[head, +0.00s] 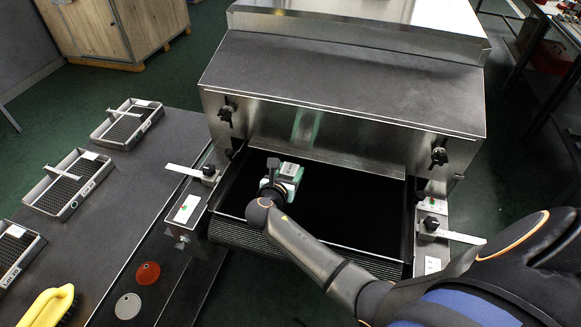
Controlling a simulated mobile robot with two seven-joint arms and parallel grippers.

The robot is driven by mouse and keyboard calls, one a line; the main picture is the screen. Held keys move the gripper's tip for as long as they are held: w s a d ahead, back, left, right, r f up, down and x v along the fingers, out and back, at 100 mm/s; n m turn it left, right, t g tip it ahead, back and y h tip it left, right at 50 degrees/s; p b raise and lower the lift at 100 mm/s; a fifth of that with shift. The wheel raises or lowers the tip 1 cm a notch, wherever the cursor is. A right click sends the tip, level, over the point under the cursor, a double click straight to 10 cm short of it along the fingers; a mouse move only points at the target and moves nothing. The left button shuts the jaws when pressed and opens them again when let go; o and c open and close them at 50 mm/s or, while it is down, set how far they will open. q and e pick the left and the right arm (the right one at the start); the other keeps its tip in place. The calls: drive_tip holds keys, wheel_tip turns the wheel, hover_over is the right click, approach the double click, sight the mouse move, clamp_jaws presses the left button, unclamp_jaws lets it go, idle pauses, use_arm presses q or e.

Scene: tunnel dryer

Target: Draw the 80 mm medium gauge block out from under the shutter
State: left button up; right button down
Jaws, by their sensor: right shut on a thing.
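The gauge block (290,171) is a teal block with a pale, marked top face. It is in front of the steel shutter (345,145), over the black belt (340,205) at the dryer mouth. In the picture it lies just below the shutter's lower edge; I cannot tell the exact gap or whether it touches the belt. My right gripper (277,176) is shut on the block, its arm reaching in from the lower right. A grey finger shows on the block's left; the other finger is hidden. My left gripper is not in view.
Black clamp knobs (226,113) and (439,156) flank the shutter. Pointers with white scales stand at both sides of the mouth. The belt right of the block is clear.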

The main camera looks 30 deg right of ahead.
drive_tip(key=shift+s+a+f+p, duration=0.1)
drive_tip(key=shift+s+a+p, duration=0.2)
drive_tip(key=shift+s+a, duration=0.25)
drive_tip(key=shift+a, duration=0.1)
drive_tip(key=shift+c, duration=0.7)
unclamp_jaws()
